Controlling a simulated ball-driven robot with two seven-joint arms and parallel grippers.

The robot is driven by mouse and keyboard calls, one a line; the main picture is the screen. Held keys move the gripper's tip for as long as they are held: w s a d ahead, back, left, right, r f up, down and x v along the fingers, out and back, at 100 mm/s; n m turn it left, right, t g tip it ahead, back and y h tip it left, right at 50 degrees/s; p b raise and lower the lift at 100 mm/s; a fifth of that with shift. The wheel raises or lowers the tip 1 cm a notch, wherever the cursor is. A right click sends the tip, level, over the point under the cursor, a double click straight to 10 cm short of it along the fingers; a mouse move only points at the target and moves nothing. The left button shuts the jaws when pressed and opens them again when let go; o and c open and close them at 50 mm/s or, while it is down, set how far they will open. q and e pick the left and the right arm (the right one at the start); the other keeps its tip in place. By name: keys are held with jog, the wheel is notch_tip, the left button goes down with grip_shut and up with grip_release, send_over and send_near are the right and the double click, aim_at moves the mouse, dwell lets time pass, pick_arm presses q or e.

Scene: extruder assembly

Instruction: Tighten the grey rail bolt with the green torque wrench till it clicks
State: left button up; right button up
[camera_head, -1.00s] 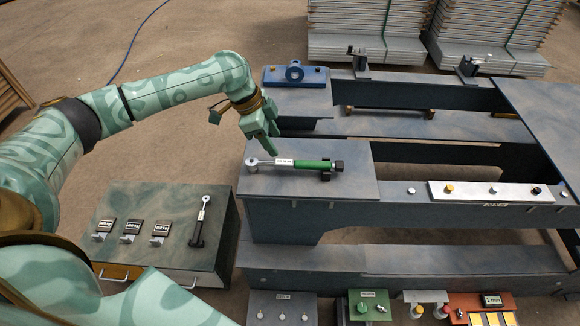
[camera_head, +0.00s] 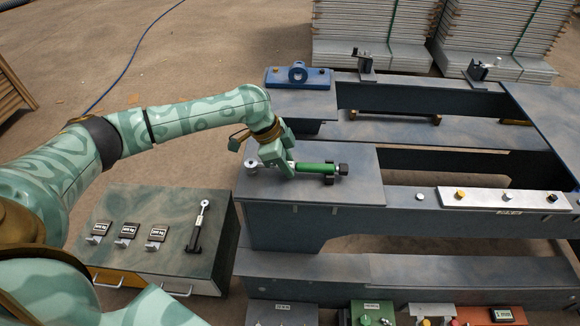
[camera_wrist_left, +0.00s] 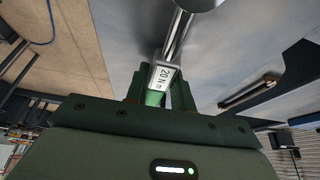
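The green torque wrench (camera_head: 313,168) lies on the grey bench top, its silver ratchet head to the left and its handle to the right. My left gripper (camera_head: 289,172) is down at the wrench, near where the shaft meets the green handle. In the left wrist view the fingers (camera_wrist_left: 160,92) stand on both sides of the wrench, by its "20 N m" label (camera_wrist_left: 163,76); whether they press on it is unclear. The grey rail bolt (camera_head: 508,197) sits mid-rail on the pale rail (camera_head: 480,200), between a gold and a black bolt. My right gripper is out of view.
A cabinet (camera_head: 130,205) at left bears a black-handled wrench (camera_head: 197,228) and several labelled plates. A blue bracket (camera_head: 297,77) stands at the back of the bench. Control boxes (camera_head: 372,312) line the front. Open gaps lie between the frame beams.

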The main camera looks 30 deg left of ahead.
aim_at(294, 164)
pick_arm(q)
grip_shut()
jog(key=shift+r, duration=0.15)
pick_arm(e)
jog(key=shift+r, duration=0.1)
